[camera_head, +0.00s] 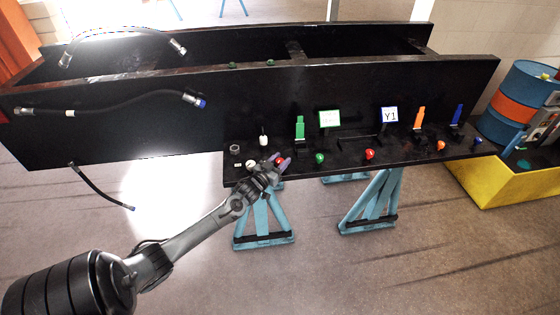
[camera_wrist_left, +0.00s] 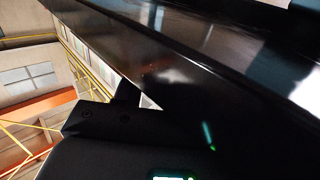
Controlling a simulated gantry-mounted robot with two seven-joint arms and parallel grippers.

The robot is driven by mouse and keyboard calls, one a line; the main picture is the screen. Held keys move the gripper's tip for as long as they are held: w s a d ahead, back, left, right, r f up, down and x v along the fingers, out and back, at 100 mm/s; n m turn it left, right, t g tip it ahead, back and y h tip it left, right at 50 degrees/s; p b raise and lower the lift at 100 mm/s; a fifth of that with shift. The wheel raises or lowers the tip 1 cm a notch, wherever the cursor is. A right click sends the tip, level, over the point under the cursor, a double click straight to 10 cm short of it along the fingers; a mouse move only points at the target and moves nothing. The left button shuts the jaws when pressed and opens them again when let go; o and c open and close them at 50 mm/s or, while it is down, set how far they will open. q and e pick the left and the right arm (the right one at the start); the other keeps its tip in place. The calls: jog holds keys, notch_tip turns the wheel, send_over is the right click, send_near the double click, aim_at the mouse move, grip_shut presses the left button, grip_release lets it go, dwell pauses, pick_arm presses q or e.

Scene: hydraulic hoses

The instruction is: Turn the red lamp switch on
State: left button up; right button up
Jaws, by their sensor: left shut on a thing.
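The black board on the front of the bench carries a row of small coloured knobs. A red knob (camera_head: 279,161) is at the left part of the row, and another red knob (camera_head: 369,154) is further right. I cannot tell which is the lamp switch. My left gripper (camera_head: 275,165) reaches up from the lower left to the board's front edge. Its fingers are shut at the left red knob and partly cover it. My right gripper is in neither view.
A white knob (camera_head: 252,165) and a green knob (camera_head: 320,158) flank the gripper. Behind stand a green lever (camera_head: 299,128), a green-framed sign (camera_head: 329,119) and an orange lever (camera_head: 420,116). Black hoses (camera_head: 110,104) hang at left. A blue-orange barrel (camera_head: 515,105) stands at right.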

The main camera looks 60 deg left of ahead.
pick_arm(q)
jog(key=shift+m+h, duration=0.3)
jog(key=shift+h, duration=0.1)
jog(key=o, duration=1)
jog(key=shift+c, duration=0.2)
jog(key=v, duration=1)
jog(key=shift+s, duration=0.4)
jog(key=shift+f, duration=0.1)
